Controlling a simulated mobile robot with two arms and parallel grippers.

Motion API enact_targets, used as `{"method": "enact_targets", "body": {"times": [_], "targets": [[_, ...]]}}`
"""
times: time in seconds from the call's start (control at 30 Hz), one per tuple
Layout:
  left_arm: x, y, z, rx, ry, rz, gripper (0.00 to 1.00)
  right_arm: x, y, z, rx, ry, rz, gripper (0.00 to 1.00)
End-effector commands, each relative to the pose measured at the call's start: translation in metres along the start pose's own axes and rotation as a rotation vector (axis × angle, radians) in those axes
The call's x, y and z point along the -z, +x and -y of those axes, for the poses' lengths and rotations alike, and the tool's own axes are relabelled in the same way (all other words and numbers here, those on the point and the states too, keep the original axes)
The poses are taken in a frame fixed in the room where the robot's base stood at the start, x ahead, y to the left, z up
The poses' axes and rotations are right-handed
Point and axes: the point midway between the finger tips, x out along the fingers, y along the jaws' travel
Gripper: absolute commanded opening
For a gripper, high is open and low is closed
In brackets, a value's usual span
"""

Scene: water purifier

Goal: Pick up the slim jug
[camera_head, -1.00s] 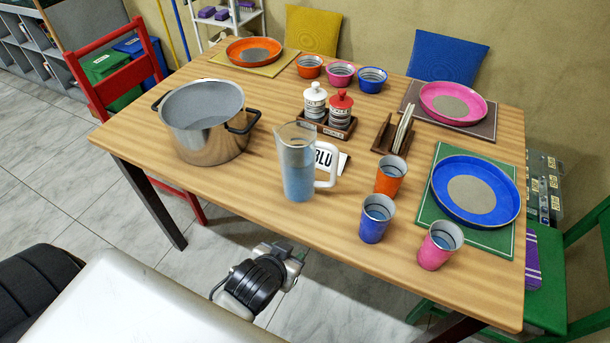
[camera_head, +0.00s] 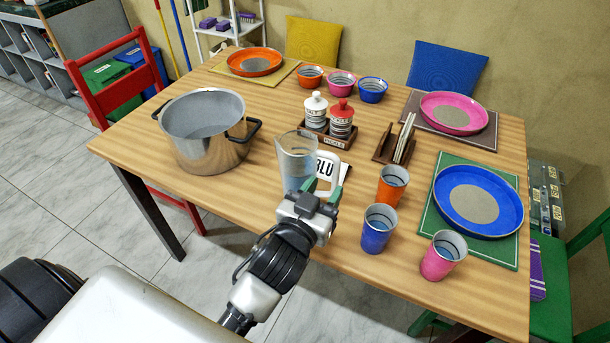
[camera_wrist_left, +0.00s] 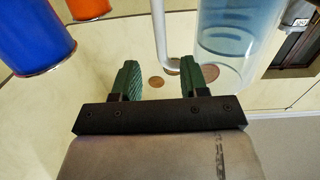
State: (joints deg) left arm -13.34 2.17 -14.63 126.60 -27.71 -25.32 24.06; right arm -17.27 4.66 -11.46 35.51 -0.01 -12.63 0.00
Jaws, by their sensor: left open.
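The slim jug (camera_head: 297,160) is clear, bluish low down, with a white handle (camera_head: 328,170) on its right side. It stands upright on the wooden table (camera_head: 240,205). My left gripper (camera_head: 318,190) is just in front of it, hiding its lower part in the head view. In the left wrist view the green fingers (camera_wrist_left: 160,80) are open and apart. The jug's handle (camera_wrist_left: 161,35) shows between and just beyond them, and the jug body (camera_wrist_left: 238,35) is on the right. I cannot tell whether a finger touches the jug. My right gripper is not in view.
A blue cup (camera_head: 377,228), an orange cup (camera_head: 392,186) and a pink cup (camera_head: 442,255) stand to the right. A big pot (camera_head: 205,145) is on the left.

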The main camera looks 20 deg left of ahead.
Motion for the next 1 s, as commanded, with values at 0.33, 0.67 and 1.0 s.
{"method": "enact_targets", "body": {"times": [0.33,0.67,1.0], "targets": [[0.001,0.035,0.001,0.0,0.002,0.0,0.44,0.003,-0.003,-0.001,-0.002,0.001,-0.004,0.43],[0.0,0.067,0.001,0.0,0.002,0.003,0.44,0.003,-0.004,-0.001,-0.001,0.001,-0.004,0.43],[-0.001,0.067,0.002,0.0,0.001,0.003,0.18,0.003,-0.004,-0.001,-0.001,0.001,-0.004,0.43]]}}
